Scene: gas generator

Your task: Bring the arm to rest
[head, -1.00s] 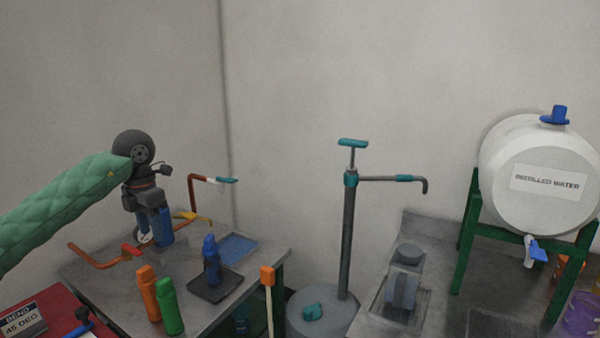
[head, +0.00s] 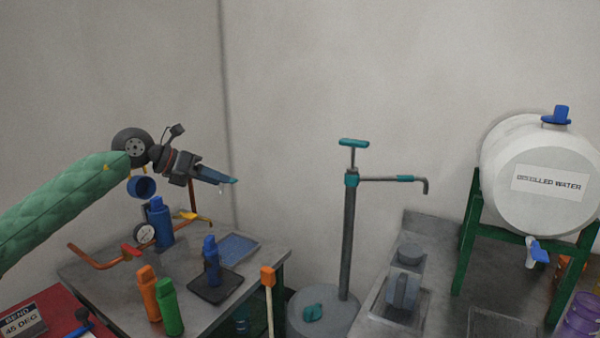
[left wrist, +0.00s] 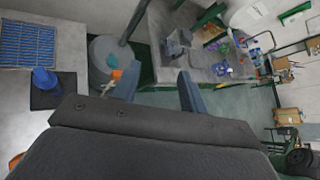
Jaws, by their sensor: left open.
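My left arm (head: 65,205), in a green padded sleeve, comes in from the left in the head view. Its wrist is raised above the left table. My left gripper (head: 222,180) points right and slightly down, in the air near the wall corner. In the left wrist view its two fingers (left wrist: 160,88) are spread with nothing held between them. My right gripper is in neither view.
The left table (head: 110,282) holds a blue bottle (head: 160,224), an orange bottle (head: 149,292), a green bottle (head: 170,307) and orange piping with a gauge (head: 144,234). A tall pump (head: 348,235) stands right of it. A white water drum (head: 545,165) is farther right.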

